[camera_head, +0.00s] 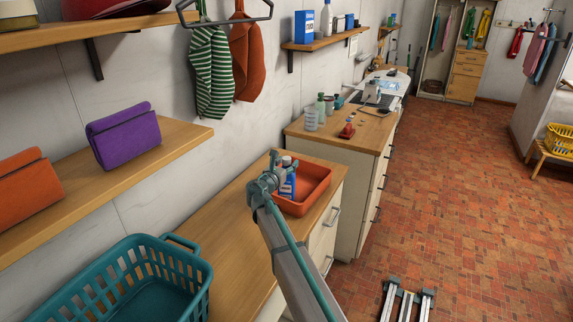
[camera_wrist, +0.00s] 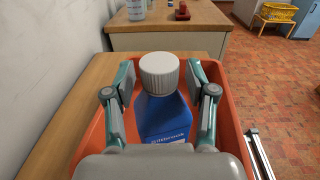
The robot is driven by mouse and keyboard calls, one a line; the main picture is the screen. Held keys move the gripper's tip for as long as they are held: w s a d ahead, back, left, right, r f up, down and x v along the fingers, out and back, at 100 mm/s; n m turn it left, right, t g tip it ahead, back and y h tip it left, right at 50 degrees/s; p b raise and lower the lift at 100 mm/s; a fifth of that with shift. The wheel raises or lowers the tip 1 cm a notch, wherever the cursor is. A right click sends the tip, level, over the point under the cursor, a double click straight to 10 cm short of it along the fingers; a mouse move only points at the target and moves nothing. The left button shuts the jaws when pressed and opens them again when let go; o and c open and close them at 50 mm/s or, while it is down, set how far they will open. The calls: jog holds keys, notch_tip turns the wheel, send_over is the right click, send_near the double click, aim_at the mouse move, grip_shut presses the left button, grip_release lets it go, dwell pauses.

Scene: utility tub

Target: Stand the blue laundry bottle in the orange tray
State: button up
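The blue laundry bottle (camera_head: 289,187) has a white cap and stands upright inside the orange tray (camera_head: 318,192). In the wrist view the bottle (camera_wrist: 163,118) is in the middle, its label partly hidden by my gripper's body. My gripper (camera_wrist: 161,80) is open, with one finger on each side of the bottle and small gaps showing beside the cap. In the head view my gripper (camera_head: 284,170) is over the left part of the tray and partly covers the bottle. The orange tray (camera_wrist: 229,120) also shows around the fingers in the wrist view. The bottle's base is hidden.
The tray sits on a wooden counter (camera_head: 228,212) along the wall. A teal basket (camera_head: 135,285) stands nearer, at the lower left. A shelf (camera_head: 150,165) with a purple folded item (camera_head: 124,135) is above. A farther counter (camera_head: 350,133) holds several small containers.

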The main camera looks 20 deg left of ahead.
jog(key=shift+r, duration=0.25)
jog(key=s+b, duration=0.2)
jog(key=s, duration=1)
jog(key=shift+a+r, duration=0.2)
jog(key=shift+a, duration=0.15)
